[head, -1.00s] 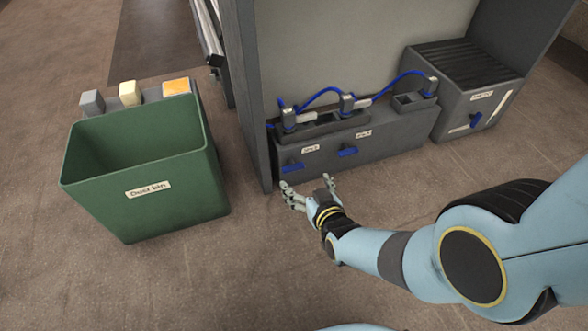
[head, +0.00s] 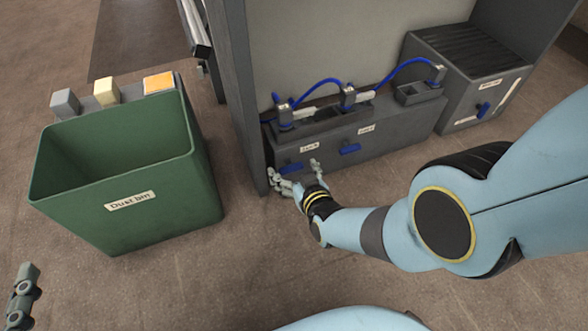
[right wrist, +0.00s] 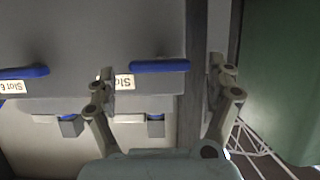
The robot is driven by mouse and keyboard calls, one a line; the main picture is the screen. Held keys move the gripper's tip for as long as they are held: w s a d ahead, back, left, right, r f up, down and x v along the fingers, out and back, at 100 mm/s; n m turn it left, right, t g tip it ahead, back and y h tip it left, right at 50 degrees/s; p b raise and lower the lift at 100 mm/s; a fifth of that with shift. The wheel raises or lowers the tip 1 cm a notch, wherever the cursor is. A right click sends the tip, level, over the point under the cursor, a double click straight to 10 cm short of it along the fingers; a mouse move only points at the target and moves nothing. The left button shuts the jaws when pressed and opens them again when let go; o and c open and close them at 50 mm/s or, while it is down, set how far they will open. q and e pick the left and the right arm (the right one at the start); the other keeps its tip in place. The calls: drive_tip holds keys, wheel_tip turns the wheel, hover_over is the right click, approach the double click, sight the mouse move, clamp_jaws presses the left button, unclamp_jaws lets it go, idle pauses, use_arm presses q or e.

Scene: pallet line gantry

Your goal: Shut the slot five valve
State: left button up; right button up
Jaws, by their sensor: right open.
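A grey valve box (head: 400,128) has two blue handles on its front. The left handle (head: 291,169) is below a label that seems to read Slot 5; it lies roughly level. My right gripper (head: 293,172) is open in front of it, with a finger to each side. In the right wrist view this handle (right wrist: 160,66) lies between the open fingers, with gaps at both ends; its label is partly hidden by a finger. The slot six handle (head: 350,149) is also level, and shows at the left of the right wrist view (right wrist: 24,72). Part of my left gripper (head: 22,292) shows at the lower left edge.
A green dust bin (head: 120,225) stands on the left, with small blocks behind its rim. A grey upright post (head: 240,110) is just left of the valve box. Another grey box (head: 462,75) with a blue handle stands at the right. Blue hoses run above the valves.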

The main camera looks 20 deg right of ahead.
drive_tip(key=c, duration=1.2)
drive_tip(key=shift+n, duration=0.3)
drive_tip(key=shift+a+f+n+h+b, duration=0.15)
drive_tip(key=shift+a+n+h+b, duration=0.1)
drive_tip(key=shift+n+h+b, duration=0.55)
drive_tip(key=shift+a+n+t+h+b, duration=0.15)
drive_tip(key=shift+n+t+h+b, duration=0.15)
drive_tip(key=shift+n+h+b, duration=0.65)
use_arm(q)
drive_tip(key=w+d+r+m+t+h, duration=0.1)
drive_tip(key=r+t, duration=0.3)
drive_tip(key=r, duration=0.4)
drive_tip(key=w+d+r+m+t+h, duration=0.1)
drive_tip(key=w+r+t+h, duration=0.1)
drive_tip(key=r, duration=0.7)
drive_tip(key=shift+w+r+t+p, duration=0.25)
drive_tip(key=shift+w+t+p, duration=0.1)
drive_tip(key=shift+w+t, duration=0.55)
use_arm(e)
drive_tip(key=shift+n, duration=0.35)
use_arm(q)
drive_tip(key=shift+s, duration=0.1)
use_arm(e)
drive_tip(key=o, duration=1.2)
